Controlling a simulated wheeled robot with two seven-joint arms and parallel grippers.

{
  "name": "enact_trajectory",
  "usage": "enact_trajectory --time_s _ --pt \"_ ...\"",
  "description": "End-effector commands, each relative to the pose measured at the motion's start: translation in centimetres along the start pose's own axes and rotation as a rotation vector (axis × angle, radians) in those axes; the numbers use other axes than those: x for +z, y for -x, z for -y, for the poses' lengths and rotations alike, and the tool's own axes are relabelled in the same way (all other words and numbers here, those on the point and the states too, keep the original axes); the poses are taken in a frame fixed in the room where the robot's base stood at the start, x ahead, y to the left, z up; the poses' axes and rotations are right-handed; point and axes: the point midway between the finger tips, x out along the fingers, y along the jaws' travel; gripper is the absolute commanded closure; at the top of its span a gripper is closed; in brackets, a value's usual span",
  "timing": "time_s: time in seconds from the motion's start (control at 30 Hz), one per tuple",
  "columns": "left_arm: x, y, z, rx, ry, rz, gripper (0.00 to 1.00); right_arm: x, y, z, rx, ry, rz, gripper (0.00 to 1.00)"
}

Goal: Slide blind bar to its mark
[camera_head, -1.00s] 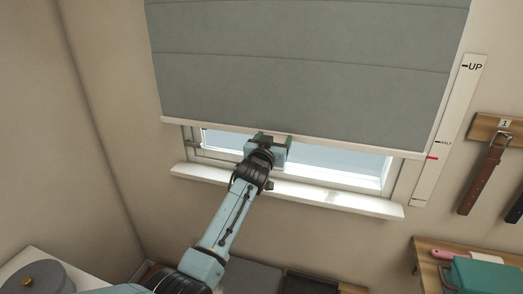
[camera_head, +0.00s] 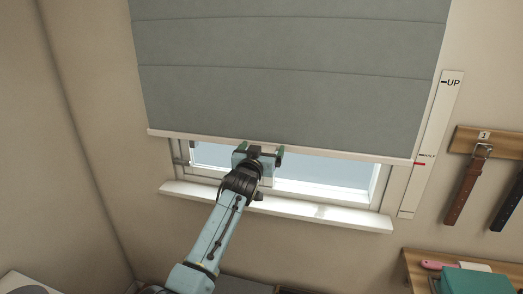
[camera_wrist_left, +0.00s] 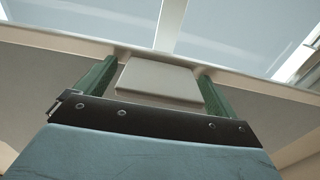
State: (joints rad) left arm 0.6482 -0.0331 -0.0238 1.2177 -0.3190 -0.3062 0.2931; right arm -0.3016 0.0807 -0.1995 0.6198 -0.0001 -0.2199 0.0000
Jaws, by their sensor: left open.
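The grey blind (camera_head: 290,75) hangs over the window, with a cream bar (camera_head: 340,156) along its lower edge. A red pointer (camera_head: 419,164) at the bar's right end stands just below the HALF mark (camera_head: 427,155) on the white scale strip; the UP mark (camera_head: 452,82) is higher. My left gripper (camera_head: 264,151) is at the bar, left of its middle. In the left wrist view its green fingers stand open either side of a pale tab (camera_wrist_left: 155,80) by the bar (camera_wrist_left: 60,39). Finger contact with the tab cannot be told. My right gripper is out of view.
A white window sill (camera_head: 290,209) sticks out below the gripper. Belts hang from a wooden rack (camera_head: 500,142) on the right, above a shelf with a teal box (camera_head: 470,281) and a pink-handled item (camera_head: 438,265). The wall left of the window is clear.

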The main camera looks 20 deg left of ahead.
Motion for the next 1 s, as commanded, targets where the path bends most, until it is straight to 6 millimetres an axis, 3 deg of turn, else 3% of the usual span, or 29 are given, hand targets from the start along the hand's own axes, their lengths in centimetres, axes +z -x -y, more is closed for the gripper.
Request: enact_trajectory --time_s 0.17,0.37,1.0 --pt "0.1 0.3 0.0 -0.001 -0.001 0.002 0.05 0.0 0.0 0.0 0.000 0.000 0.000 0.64" --pt "0.2 2.3 0.0 0.000 -0.001 0.002 0.05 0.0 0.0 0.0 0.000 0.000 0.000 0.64" --pt "0.2 11.9 0.0 0.000 0.000 0.001 0.05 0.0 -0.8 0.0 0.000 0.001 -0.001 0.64"
